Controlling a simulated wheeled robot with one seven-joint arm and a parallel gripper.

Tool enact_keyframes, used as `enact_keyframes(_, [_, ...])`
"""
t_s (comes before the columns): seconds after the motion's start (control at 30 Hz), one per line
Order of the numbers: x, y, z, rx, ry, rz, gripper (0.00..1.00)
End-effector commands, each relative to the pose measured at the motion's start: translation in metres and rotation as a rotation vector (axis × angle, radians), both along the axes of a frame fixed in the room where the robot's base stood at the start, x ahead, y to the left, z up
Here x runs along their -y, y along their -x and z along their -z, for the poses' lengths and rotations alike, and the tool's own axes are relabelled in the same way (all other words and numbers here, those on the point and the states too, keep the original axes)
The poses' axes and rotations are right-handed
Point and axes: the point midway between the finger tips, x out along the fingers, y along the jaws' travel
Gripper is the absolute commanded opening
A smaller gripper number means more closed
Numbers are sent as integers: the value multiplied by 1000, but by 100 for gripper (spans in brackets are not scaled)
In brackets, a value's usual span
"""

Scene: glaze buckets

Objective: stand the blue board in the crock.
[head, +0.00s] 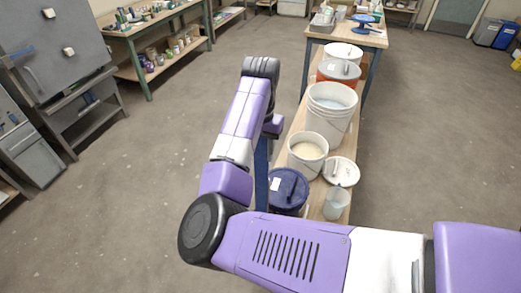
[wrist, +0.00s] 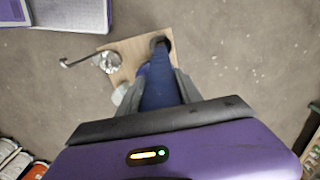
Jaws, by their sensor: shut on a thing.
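My gripper (wrist: 163,82) is shut on the blue board (wrist: 157,92), which extends away from the fingers in the wrist view. In the head view the board (head: 261,170) shows as a narrow, upright blue strip below my wrist, left of the bench buckets. At the board's far end in the wrist view is a dark round thing (wrist: 167,42), possibly the crock, near the edge of a wooden top. I cannot tell whether the board is inside it or only above it. No crock is clear in the head view, where my arm hides part of the bench.
The narrow wooden bench (head: 320,203) carries a navy lidded bucket (head: 289,190), a cream-filled bucket (head: 307,155), a large white bucket (head: 331,112), an orange bucket (head: 338,73) and a clear jug (head: 336,204). Open floor (head: 420,150) lies to the right.

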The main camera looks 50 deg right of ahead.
Motion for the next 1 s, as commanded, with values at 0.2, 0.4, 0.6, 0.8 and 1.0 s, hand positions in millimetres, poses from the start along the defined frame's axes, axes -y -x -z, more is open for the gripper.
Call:
enact_keyframes(0.2, [0,0,10,0,1,-1,0])
enact_keyframes(0.4, [0,0,23,0,1,-1,0])
enact_keyframes(0.6, [0,0,36,0,1,-2,0])
enact_keyframes(0.8, [-1,0,48,1,1,-2,0])
enact_keyframes(1.0, [0,0,59,-1,1,-3,0])
